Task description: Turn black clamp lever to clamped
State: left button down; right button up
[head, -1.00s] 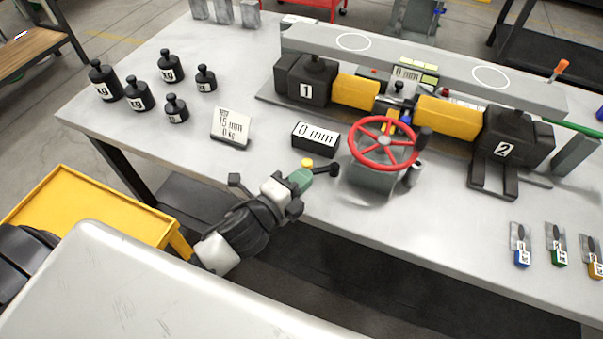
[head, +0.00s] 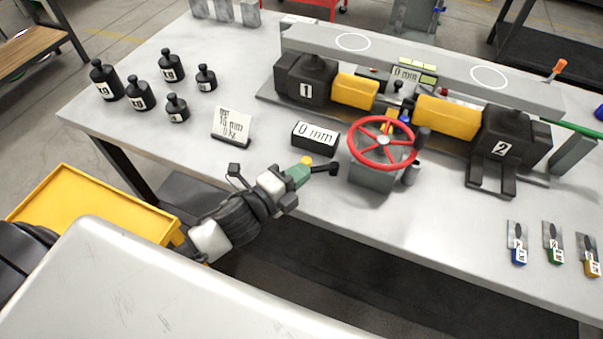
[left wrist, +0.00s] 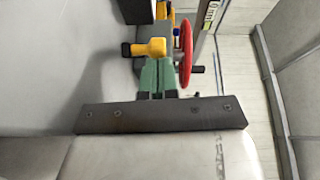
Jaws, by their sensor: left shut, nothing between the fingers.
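What looks like the black clamp lever (head: 325,168) is a short dark bar with a rounded end, left of the red handwheel's pedestal, near the table's front edge. A yellow piece (head: 307,160) sits beside it; in the left wrist view the yellow piece (left wrist: 151,47) has a black end (left wrist: 126,50). My left gripper (head: 299,173) is shut, its green fingertips close against the near side of these parts. The left wrist view shows the fingertips (left wrist: 157,72) just below the yellow piece; whether they touch is unclear. My right gripper is not seen.
The red handwheel (head: 355,158) stands to the right of the lever. A 0 mm display box (head: 316,136) and a sign card (head: 231,126) are behind.

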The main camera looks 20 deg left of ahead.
pick_arm(q)
jog(key=shift+w+a+r+m+g+h+p, duration=0.15)
jog(key=shift+w+a+m+g+h+p, duration=0.3)
jog(key=shift+m+h, duration=0.4)
jog(key=shift+w+a+m+g+h, duration=0.45)
jog(key=shift+m+g+h, duration=0.1)
jog(key=shift+h, duration=0.5)
jog(key=m+g+h, duration=0.1)
jog(key=w+a+m+g+h, duration=0.1)
jog(key=shift+w+g+h, duration=0.3)
jog(key=shift+g+h, duration=0.1)
jog(key=shift+w, duration=0.5)
jog(key=shift+a+f, duration=0.15)
jog(key=shift+f, duration=0.05)
